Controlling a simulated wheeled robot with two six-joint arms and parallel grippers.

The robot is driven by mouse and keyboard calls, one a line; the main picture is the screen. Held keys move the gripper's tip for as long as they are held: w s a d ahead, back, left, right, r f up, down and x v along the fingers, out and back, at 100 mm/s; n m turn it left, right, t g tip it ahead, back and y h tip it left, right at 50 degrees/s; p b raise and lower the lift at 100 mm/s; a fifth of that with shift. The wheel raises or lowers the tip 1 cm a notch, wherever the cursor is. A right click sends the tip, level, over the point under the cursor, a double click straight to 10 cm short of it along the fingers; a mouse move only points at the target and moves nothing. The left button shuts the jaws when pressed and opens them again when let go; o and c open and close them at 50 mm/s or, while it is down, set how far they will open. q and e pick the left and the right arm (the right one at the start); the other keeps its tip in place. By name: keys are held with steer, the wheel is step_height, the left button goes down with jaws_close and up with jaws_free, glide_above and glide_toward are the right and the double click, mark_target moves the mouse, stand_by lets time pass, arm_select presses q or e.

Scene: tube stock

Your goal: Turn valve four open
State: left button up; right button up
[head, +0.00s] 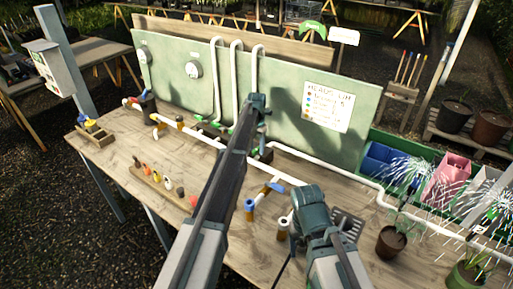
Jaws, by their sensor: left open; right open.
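A white pipe (335,170) runs along the wooden bench with coloured valve handles and fittings on it. A yellow handle (157,118) is at the left and a blue handle (273,187) near the middle. I cannot read any valve numbers, so I cannot tell which is valve four. My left gripper (257,102) is open, in front of the green panel; its arm hides part of the pipe. My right gripper (309,203) is open over the bench, right of the blue handle. Its fingers are hard to make out, and I see nothing held in either gripper.
The green panel (180,95) bears gauges, white riser pipes and a colour-keyed sign (327,106) too small to read. A rack of coloured pieces (160,182) lies on the bench.

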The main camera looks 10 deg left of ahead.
mark_target(256, 149)
arm_select(q)
steer(key=shift+r, duration=0.1)
step_height(256, 149, up, 14)
steer(key=p, duration=1.3)
steer(key=shift+p, duration=0.4)
steer(key=shift+f, duration=0.25)
